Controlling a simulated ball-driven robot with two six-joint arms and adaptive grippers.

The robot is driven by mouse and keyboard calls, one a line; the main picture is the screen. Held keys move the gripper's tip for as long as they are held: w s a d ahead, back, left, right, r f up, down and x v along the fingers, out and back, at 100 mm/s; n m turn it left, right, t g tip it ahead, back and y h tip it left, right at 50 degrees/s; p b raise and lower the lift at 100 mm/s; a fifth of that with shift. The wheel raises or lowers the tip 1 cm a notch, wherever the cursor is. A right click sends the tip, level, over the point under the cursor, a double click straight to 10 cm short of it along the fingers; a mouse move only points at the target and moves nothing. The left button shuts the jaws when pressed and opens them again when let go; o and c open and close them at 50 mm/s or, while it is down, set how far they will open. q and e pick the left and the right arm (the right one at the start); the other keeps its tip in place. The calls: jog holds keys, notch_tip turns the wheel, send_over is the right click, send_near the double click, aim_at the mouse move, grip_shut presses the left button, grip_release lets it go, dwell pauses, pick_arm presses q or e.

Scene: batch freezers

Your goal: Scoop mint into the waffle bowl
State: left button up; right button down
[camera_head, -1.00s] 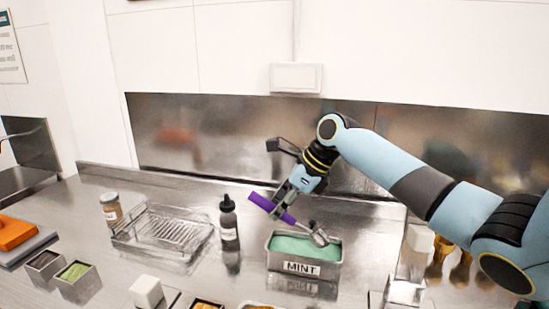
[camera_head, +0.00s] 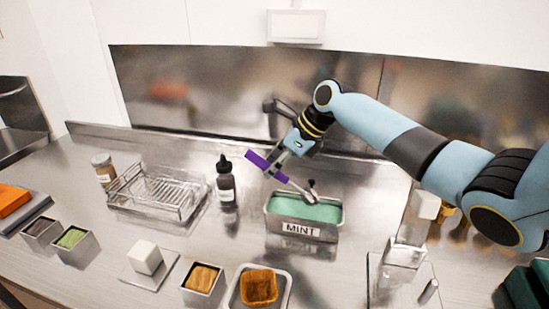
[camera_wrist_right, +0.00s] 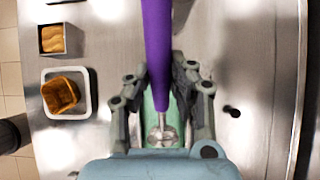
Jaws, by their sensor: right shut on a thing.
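The mint tub (camera_head: 303,230), a metal pan labelled MINT with pale green ice cream, stands near the middle of the counter. My right gripper (camera_head: 274,168) is shut on the purple handle of the scoop (camera_head: 257,158), above and behind the tub. The scoop's metal head hangs over the tub's far side; whether it touches the mint is unclear. The handle also crosses the right wrist view (camera_wrist_right: 157,45), with the head over green. The brown waffle bowl (camera_head: 259,287) sits in a white tray at the front; it also shows in the right wrist view (camera_wrist_right: 60,95). My left gripper is not seen.
A dark bottle (camera_head: 226,188) stands left of the tub, beside a wire rack (camera_head: 158,192). A white cube (camera_head: 145,256) and small topping pans (camera_head: 203,280) lie front left. A clear stand (camera_head: 402,262) is front right. Counter between tub and bowl is clear.

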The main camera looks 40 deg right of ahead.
aim_at(289, 178)
jog(key=shift+s+d+f, duration=0.15)
jog(key=shift+s+f, duration=0.1)
jog(key=shift+f, duration=0.55)
jog(key=shift+s+d+f, duration=0.15)
jog(key=shift+s+f, duration=0.05)
jog(key=shift+f, duration=0.6)
jog(key=shift+s+d+f, duration=0.15)
jog(key=shift+s+d, duration=1.25)
jog(key=shift+s, duration=0.3)
jog(key=shift+w+a+f, duration=0.1)
jog(key=shift+w+a, duration=0.15)
jog(key=shift+w+g+h, duration=0.15)
jog(key=shift+g+h, duration=0.25)
jog(key=shift+w+a+r, duration=0.2)
jog(key=shift+w+r, duration=0.05)
jog(key=shift+r, duration=0.35)
jog(key=shift+w+a+r, duration=0.1)
jog(key=shift+r, duration=0.85)
jog(key=shift+w+a+r, duration=0.15)
jog(key=shift+a+r, duration=0.05)
jog(key=shift+r, duration=0.05)
jog(key=shift+w+a+g+h, duration=0.65)
jog(key=shift+w+g+h, duration=0.15)
jog(key=shift+g, duration=0.3)
jog(key=shift+w+a+g+h, duration=0.25)
jog(key=shift+g+h, duration=0.15)
jog(key=shift+g, duration=0.1)
